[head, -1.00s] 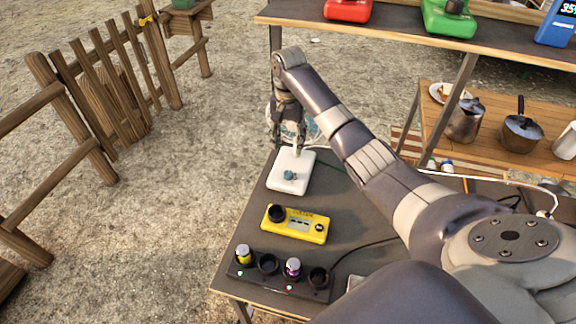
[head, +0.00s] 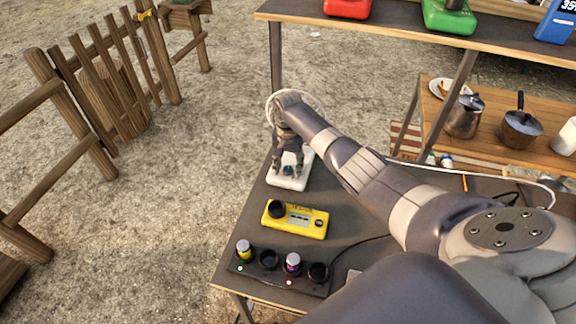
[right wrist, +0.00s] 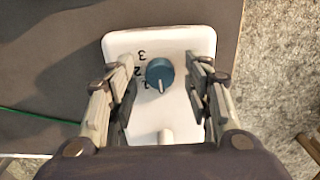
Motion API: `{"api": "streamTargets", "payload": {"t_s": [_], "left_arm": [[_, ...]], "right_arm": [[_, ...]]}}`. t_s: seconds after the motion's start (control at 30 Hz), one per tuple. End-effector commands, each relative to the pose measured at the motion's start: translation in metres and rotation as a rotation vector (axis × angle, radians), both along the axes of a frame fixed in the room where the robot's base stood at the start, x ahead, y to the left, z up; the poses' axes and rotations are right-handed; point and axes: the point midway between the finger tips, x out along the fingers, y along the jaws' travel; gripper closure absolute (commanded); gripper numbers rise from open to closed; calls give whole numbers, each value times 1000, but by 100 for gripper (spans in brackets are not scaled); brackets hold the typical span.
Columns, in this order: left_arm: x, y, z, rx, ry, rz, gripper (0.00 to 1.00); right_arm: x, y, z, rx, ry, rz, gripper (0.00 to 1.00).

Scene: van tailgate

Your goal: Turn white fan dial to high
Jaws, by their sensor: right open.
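The white fan stands on the dark table; its white base (head: 288,183) is partly covered by my right gripper (head: 290,168), which hangs over it. In the right wrist view the base (right wrist: 180,42) carries a round blue dial (right wrist: 160,73) with the marks 1, 2 and 3 on its left. The dial's white pointer faces the bottom of the picture, off the numbers, toward the fan's post (right wrist: 165,136). My right gripper (right wrist: 160,65) is open, one finger on each side of the dial with visible gaps. My left gripper is not in view.
A yellow device (head: 296,219) and a black charger strip (head: 275,272) lie on the table's near part. A shelf with red (head: 347,9) and green (head: 449,16) devices is at the back. A side table with a kettle (head: 465,116) stands right; a wooden fence (head: 105,80) left.

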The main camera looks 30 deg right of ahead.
Motion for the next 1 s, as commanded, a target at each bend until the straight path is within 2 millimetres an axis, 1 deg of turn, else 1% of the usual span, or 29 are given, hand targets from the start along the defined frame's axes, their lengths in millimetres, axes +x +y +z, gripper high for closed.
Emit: {"api": "streamTargets", "payload": {"t_s": [0.07,0.1,0.27,0.47,0.67,0.87,1.0], "left_arm": [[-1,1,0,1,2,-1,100],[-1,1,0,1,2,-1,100],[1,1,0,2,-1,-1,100],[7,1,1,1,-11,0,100],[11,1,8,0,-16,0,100],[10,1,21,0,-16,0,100],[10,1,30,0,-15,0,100]], "right_arm": [[0,0,0,0,0,0,54],[0,0,0,0,0,0,63],[0,0,0,1,1,0,99],[0,0,1,1,1,-4,99],[0,1,2,2,1,-51,99],[0,1,4,3,1,-170,99],[0,1,4,3,1,-287,99]]}}
